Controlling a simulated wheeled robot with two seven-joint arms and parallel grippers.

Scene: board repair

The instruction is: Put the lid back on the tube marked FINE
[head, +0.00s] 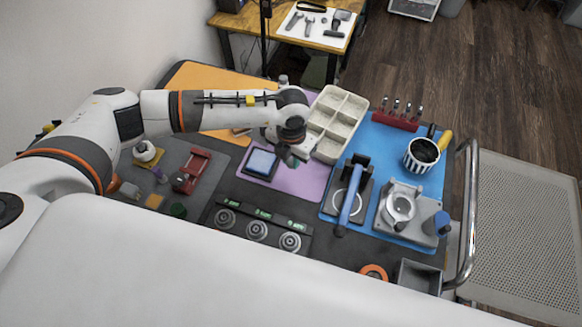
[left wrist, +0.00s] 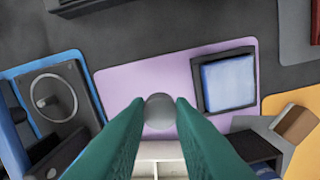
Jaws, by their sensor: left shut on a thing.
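My left gripper (head: 291,160) is above the purple mat, between the blue-topped square pad and the pale divided tray. In the left wrist view its green fingers (left wrist: 160,118) are shut on a small grey round thing (left wrist: 160,109). Only the rounded end of this thing shows, so I cannot tell whether it is the lid. No marking FINE can be read in either view, and I cannot pick out the tube. My right gripper is not in view.
The purple mat (head: 297,184) carries the square pad (head: 262,162). The divided tray (head: 336,122) stands behind. A black unit with three round parts (head: 257,230) lies in front. A blue mat (head: 388,143) with a clamp-like tool (head: 350,196) and striped cup (head: 421,155) is right.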

